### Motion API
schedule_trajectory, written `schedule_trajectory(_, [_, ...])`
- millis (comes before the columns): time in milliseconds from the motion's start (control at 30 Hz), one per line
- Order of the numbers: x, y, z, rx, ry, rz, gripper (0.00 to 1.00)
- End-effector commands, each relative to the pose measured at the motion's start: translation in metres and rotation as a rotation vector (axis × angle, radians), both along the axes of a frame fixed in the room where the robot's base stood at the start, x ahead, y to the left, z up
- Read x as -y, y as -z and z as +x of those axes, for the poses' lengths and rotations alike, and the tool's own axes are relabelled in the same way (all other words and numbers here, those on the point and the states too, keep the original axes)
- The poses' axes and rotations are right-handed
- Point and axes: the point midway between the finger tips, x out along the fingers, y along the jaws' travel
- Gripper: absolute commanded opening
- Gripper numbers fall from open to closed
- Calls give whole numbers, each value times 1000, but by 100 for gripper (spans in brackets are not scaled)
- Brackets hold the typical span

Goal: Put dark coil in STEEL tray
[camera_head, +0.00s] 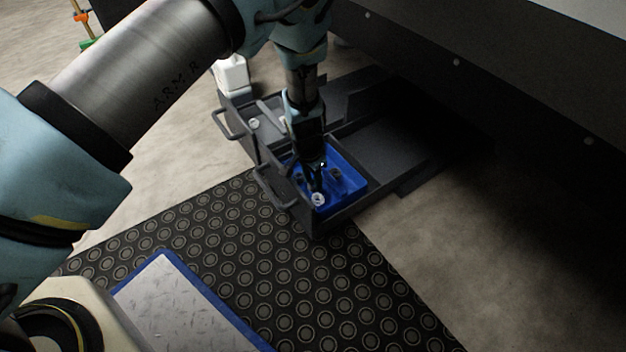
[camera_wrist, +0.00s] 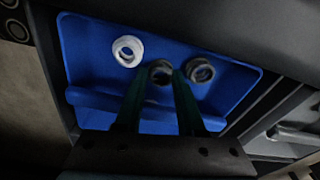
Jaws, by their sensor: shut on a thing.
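My gripper (camera_wrist: 158,88) reaches down into a blue bin (camera_wrist: 85,45) and is shut on a dark coil (camera_wrist: 160,72), which shows between the fingertips. Another dark coil (camera_wrist: 201,71) lies just right of it in the wrist view. A white ring (camera_wrist: 127,50) lies to the left. In the head view the blue bin (camera_head: 352,172) sits in a dark drawer, with my gripper (camera_head: 317,178) over its left part and the white ring (camera_head: 318,199) near its front. I cannot tell which compartment is the steel tray.
The dark drawer unit (camera_head: 400,145) has raised walls and protruding handles (camera_head: 222,124). A compartment behind the blue bin holds small pale items (camera_head: 254,123). A white container (camera_head: 232,73) stands at its back left. A dark overhanging panel (camera_head: 490,90) is on the right. A studded mat (camera_head: 300,270) lies in front.

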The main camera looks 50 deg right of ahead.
Motion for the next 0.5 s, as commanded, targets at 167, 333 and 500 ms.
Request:
schedule_trajectory(167, [0, 3, 0, -1, 1, 0, 47])
schedule_trajectory(333, [0, 3, 0, 0, 0, 0, 51])
schedule_trajectory(500, [0, -1, 0, 0, 0, 0, 51])
